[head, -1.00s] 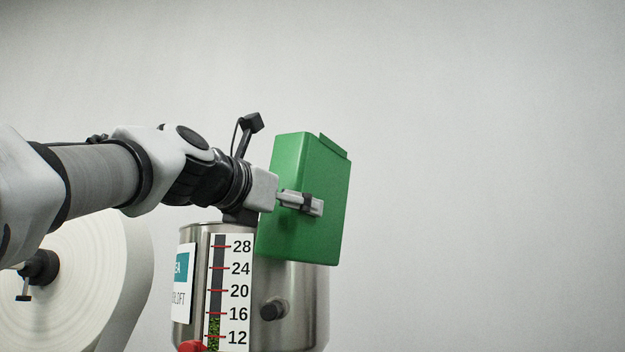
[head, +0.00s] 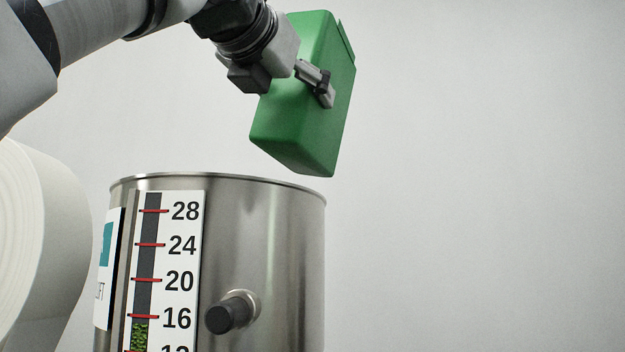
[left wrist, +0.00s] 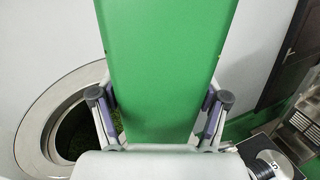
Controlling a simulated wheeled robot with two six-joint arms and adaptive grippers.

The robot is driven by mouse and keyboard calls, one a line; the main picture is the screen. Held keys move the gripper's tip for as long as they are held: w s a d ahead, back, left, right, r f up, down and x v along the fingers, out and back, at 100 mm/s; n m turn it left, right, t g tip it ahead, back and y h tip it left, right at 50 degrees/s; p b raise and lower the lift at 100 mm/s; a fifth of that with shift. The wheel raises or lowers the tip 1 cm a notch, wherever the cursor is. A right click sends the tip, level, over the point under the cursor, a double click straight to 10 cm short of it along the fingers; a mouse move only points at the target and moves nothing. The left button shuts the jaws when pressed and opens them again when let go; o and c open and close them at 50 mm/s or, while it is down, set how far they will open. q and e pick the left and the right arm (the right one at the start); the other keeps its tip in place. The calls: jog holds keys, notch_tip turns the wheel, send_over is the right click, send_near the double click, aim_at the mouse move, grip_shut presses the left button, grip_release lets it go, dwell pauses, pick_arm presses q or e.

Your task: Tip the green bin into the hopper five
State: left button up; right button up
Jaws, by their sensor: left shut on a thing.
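The green bin (head: 302,110) is tilted in the air, above and behind the right part of the hopper's rim in the head view. My left gripper (head: 322,88) is shut on the bin. In the left wrist view the bin (left wrist: 165,60) fills the middle, with a finger of the gripper (left wrist: 160,112) on each side. The steel hopper (head: 270,250) has a scale with green contents near 16 or below. Its round opening (left wrist: 75,130) shows at the left of the wrist view, with dark green matter inside. The bin's inside is hidden. My right gripper is not in view.
A large white paper roll (head: 40,250) stands left of the hopper. A dark knob (head: 230,313) sticks out of the hopper's front. In the left wrist view, a metal machine part (left wrist: 300,130) stands at lower right. The space right of the hopper looks clear in the head view.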

pick_arm(q)
jog(key=s+a+m, duration=0.2)
jog(key=s+a, duration=0.1)
jog(key=w+a+m+p, duration=0.2)
jog(key=w+a, duration=0.4)
jog(key=a, duration=0.5)
jog(key=w+a+m+p, duration=0.2)
jog(key=w+a+p, duration=0.2)
jog(key=a, duration=0.7)
jog(key=shift+w+a+f+m+p, duration=0.3)
jog(key=shift+w+m+p, duration=0.1)
jog(key=shift+w, duration=0.75)
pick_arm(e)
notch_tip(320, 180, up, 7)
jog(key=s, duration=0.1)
pick_arm(q)
jog(key=shift+s+d, duration=0.1)
jog(key=shift+d, duration=0.05)
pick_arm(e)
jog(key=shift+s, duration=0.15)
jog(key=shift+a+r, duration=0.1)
